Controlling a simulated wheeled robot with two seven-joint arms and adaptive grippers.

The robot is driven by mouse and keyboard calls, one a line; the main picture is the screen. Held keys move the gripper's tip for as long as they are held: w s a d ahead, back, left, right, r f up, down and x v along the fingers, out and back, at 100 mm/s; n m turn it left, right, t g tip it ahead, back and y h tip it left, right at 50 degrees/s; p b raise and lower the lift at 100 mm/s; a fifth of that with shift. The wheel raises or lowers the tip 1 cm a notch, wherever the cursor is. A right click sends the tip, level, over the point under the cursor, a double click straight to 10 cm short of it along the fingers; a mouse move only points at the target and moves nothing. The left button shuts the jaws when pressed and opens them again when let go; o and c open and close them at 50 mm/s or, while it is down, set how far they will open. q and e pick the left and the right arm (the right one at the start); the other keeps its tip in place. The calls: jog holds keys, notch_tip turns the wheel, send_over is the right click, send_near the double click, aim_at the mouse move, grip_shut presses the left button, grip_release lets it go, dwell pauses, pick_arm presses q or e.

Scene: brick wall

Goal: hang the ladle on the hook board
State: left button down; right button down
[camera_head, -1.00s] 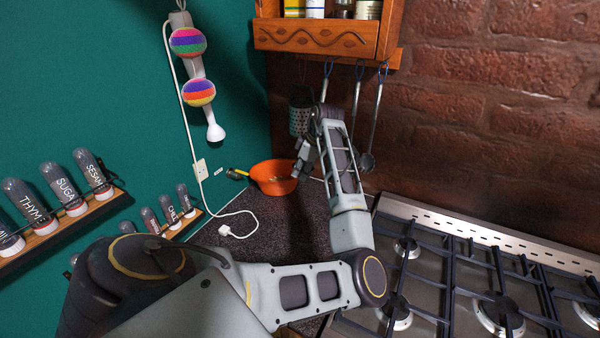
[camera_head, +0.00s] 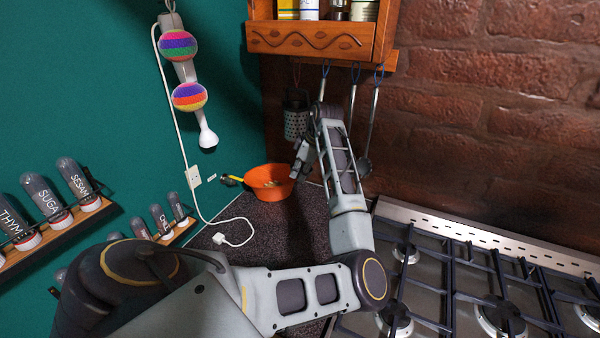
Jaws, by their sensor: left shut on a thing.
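My left gripper (camera_head: 301,160) is shut near the back corner, just above and right of an orange bowl. The held ladle is mostly hidden by my wrist and fingers. A metal handle (camera_head: 323,82) with a blue loop runs down behind my wrist; I cannot tell whether it is the held ladle's. The hook board (camera_head: 341,59) is the wooden strip under the shelf on the brick wall. Two more utensils with blue loops hang right of my wrist: a middle one (camera_head: 354,95) and a long one (camera_head: 373,120) with a rounded dark end. My right gripper is out of view.
A grater (camera_head: 296,117) hangs left of my wrist. The orange bowl (camera_head: 268,184) stands on the dark counter (camera_head: 287,233), a yellow-and-black handle (camera_head: 231,179) beside it. A gas hob (camera_head: 470,290) fills the right. Spice jars (camera_head: 43,197) and a white cable (camera_head: 183,150) are on the green wall.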

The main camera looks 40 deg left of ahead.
pick_arm(q)
jog(key=shift+a+p, duration=0.1)
jog(key=shift+p, duration=0.8)
dwell(1.5)
jog(key=shift+w+a+p, duration=0.25)
jog(key=shift+w+p, duration=0.15)
jog(key=shift+w, duration=0.35)
dwell(1.2)
jog(key=shift+w+a, duration=0.25)
jog(key=shift+w, duration=0.55)
dwell(0.7)
jog(key=shift+f, duration=0.7)
dwell(1.5)
